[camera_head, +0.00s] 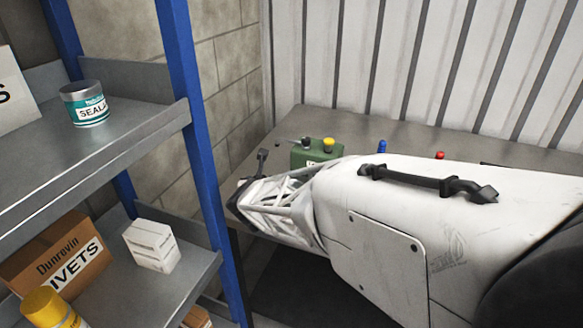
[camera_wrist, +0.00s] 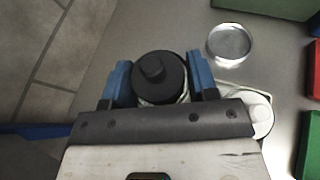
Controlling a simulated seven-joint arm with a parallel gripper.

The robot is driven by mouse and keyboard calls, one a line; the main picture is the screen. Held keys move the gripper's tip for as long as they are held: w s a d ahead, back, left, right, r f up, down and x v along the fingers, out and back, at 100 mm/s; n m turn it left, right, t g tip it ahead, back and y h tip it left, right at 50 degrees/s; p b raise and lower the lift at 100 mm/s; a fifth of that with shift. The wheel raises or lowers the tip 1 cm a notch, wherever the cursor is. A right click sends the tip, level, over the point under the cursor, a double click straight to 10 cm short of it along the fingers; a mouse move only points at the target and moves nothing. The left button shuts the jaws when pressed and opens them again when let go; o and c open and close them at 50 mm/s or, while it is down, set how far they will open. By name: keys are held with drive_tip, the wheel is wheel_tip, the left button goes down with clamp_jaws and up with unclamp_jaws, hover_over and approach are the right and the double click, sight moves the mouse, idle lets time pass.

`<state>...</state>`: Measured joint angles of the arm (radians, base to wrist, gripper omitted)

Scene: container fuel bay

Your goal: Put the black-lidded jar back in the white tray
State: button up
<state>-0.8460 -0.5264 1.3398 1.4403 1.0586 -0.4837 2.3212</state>
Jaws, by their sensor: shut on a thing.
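In the wrist view, my gripper (camera_wrist: 160,80) has its two blue fingers closed on either side of a black-lidded jar (camera_wrist: 160,72). The jar shows from above as a round black lid with a raised knob, and a little of its pale body shows below. A white rounded edge (camera_wrist: 262,97) sticks out to the right of my gripper. It looks like part of the white tray, but my gripper hides most of it. I cannot tell whether the jar touches it. In the head view my arm hides the jar and tray.
A shallow round clear or silvery dish (camera_wrist: 230,42) lies beyond the right finger. Green and red (camera_wrist: 314,80) items line the right edge. In the head view, a green can (camera_head: 318,152) with a yellow cap stands at the bench's back, and a blue-post shelf (camera_head: 200,130) stands left.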

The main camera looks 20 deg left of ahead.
drive_tip(key=shift+f, duration=1.35)
drive_tip(key=shift+f, duration=0.2)
drive_tip(key=o, duration=0.7)
drive_tip(key=shift+r, duration=0.2)
drive_tip(key=shift+v, duration=6)
drive_tip(key=shift+d, duration=0.1)
